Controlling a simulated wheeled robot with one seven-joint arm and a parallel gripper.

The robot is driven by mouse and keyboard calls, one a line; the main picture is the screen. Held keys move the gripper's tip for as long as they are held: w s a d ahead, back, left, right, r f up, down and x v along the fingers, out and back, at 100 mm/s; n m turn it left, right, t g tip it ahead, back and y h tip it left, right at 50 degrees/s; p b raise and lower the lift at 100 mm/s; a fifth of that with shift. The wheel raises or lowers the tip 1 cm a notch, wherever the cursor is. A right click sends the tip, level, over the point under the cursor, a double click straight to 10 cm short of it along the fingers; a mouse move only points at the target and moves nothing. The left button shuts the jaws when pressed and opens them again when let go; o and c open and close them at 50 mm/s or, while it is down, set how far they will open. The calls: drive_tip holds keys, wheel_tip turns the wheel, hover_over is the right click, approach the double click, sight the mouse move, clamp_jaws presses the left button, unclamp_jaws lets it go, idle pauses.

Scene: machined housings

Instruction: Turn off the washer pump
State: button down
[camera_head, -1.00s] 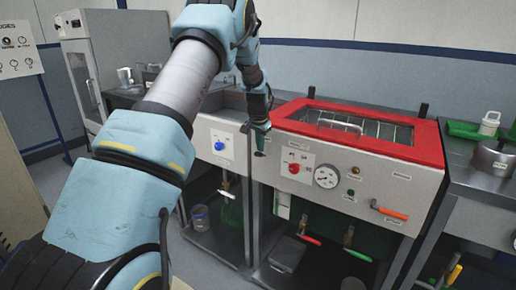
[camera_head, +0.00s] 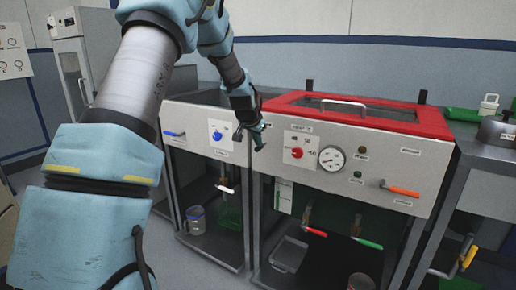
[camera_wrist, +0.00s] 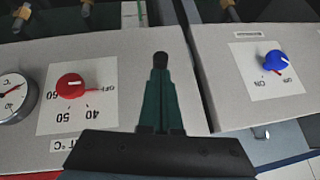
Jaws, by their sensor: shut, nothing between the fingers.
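A blue knob (camera_head: 217,136) sits on a white plate on the left grey front panel. In the wrist view the blue knob (camera_wrist: 276,62) is at the right, with ON and OFF marks beside it; its exact setting is hard to tell. The name label above it is unreadable. My gripper (camera_head: 258,140) is in front of the panels, between the blue knob and a red knob (camera_head: 297,153). In the wrist view my gripper (camera_wrist: 160,60) has its dark green fingers together and empty, apart from both knobs.
The red knob has a temperature scale with OFF. A round gauge (camera_head: 332,158) and an orange-handled lever (camera_head: 400,190) are farther right. A blue lever (camera_head: 174,133) is left of the blue knob. A red-framed lid (camera_head: 360,112) tops the right unit. Red and green valve handles hang below.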

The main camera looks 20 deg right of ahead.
sight(257, 150)
drive_tip(key=shift+s+a+f+b, duration=0.1)
drive_tip(key=shift+f+b, duration=0.55)
drive_tip(key=shift+b, duration=0.4)
drive_tip(key=shift+a+f+t+h+b, duration=0.3)
drive_tip(key=shift+f+t+h+b, duration=0.25)
drive_tip(key=shift+b, duration=0.7)
drive_tip(key=t+h+b, duration=0.1)
drive_tip(key=b, duration=0.1)
drive_tip(key=f+t+h+b, duration=0.1)
drive_tip(key=b, duration=0.1)
drive_tip(key=shift+s, duration=0.2)
drive_tip(key=shift+d+t+h+b, duration=0.1)
drive_tip(key=shift+t+h+b, duration=0.45)
drive_tip(key=shift+b, duration=0.45)
drive_tip(key=shift+r+p, duration=0.35)
drive_tip(key=shift+p, duration=0.15)
drive_tip(key=shift+r, duration=0.1)
drive_tip(key=shift+r+p, duration=0.5)
drive_tip(key=shift+r, duration=0.15)
